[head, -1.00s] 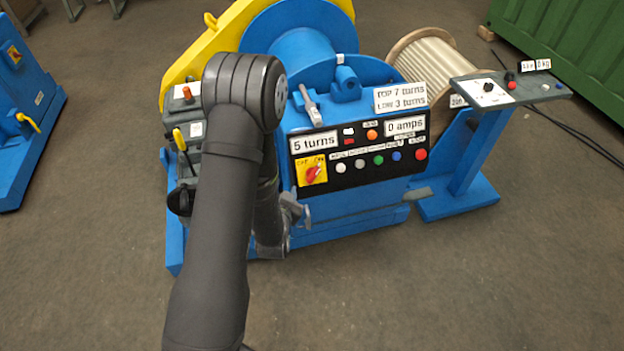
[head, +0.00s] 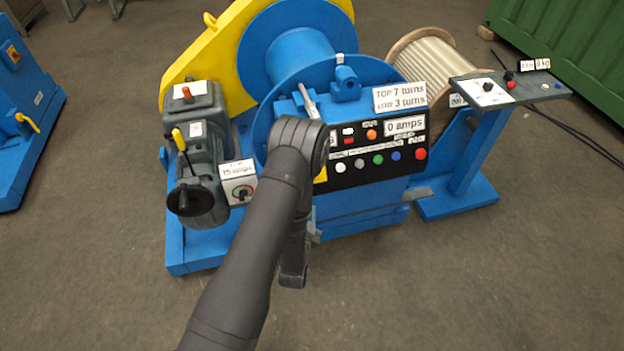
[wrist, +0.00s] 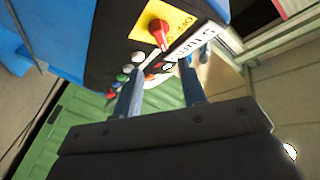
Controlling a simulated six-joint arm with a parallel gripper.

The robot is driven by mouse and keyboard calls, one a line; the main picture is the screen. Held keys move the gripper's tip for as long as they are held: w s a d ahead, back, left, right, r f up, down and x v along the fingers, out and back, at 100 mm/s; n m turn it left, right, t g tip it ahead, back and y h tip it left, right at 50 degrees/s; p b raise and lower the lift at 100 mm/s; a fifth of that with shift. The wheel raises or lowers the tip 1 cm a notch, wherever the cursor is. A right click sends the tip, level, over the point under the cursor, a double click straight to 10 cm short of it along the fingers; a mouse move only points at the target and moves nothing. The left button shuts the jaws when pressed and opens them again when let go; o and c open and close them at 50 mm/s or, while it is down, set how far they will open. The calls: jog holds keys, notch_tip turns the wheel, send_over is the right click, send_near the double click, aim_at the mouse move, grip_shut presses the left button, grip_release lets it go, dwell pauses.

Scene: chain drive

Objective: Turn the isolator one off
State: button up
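The isolator on the control panel is a red rotary knob (wrist: 160,33) on a yellow plate (wrist: 176,18), near the top of the wrist view. In the head view my arm hides the knob, and only a sliver of the yellow plate (head: 321,174) shows. My gripper (wrist: 162,75) is open, its two fingers apart with nothing between them. The fingertips lie below the knob in the wrist picture and are not around it. The exact distance to the panel is unclear. In the head view my arm mostly hides the gripper.
A grey motor unit (head: 200,150) with a lever and a "15 amps" box (head: 239,183) stand left of my arm. A pedestal desk (head: 510,88) is at the right. Floor in front is clear.

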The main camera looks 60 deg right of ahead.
jog(key=x, duration=1.2)
jog(key=shift+w+d, duration=0.1)
jog(key=shift+d, duration=0.15)
grip_shut()
